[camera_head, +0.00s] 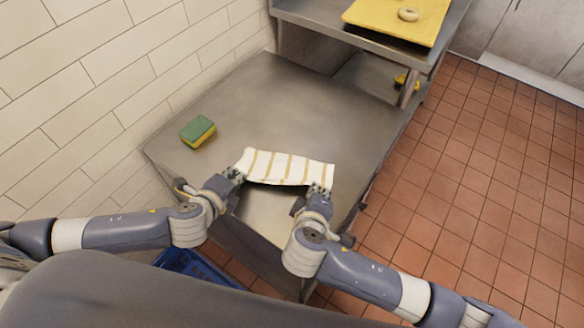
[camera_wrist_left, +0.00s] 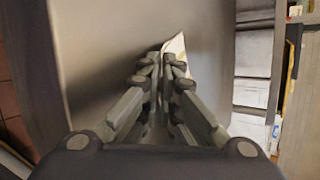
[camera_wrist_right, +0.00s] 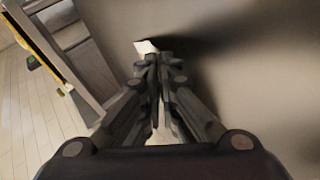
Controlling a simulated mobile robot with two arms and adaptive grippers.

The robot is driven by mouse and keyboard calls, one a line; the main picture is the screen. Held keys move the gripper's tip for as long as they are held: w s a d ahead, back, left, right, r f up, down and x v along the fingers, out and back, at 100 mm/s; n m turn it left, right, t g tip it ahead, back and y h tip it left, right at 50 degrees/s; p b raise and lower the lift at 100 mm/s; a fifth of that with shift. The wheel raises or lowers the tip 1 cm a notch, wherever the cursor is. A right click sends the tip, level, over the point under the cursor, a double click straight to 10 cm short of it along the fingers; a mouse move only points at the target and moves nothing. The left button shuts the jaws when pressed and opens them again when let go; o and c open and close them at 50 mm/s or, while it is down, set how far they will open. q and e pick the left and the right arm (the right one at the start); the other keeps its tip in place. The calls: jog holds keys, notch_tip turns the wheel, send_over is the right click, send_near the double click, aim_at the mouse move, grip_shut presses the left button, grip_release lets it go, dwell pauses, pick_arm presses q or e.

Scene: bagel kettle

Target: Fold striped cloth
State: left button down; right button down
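The striped cloth (camera_head: 285,168), white with tan stripes, is stretched between my two grippers over the metal table in the head view. Its near edge looks raised, with a dark shadow under it. My left gripper (camera_head: 236,174) is shut on its near left corner. My right gripper (camera_head: 319,188) is shut on its near right corner. A small piece of cloth shows past the closed fingers in the left wrist view (camera_wrist_left: 175,45) and in the right wrist view (camera_wrist_right: 146,47). Most of the cloth is hidden in both wrist views.
A green and yellow sponge (camera_head: 198,131) lies on the metal table (camera_head: 250,95) left of the cloth, near the tiled wall. A raised shelf at the back holds a yellow board (camera_head: 385,18) with a bagel (camera_head: 408,14). A blue crate (camera_head: 190,264) sits below the table's front.

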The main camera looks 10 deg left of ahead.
pick_arm(q)
jog(key=c, duration=1.5)
grip_release()
pick_arm(e)
jog(key=c, duration=1.5)
grip_release()
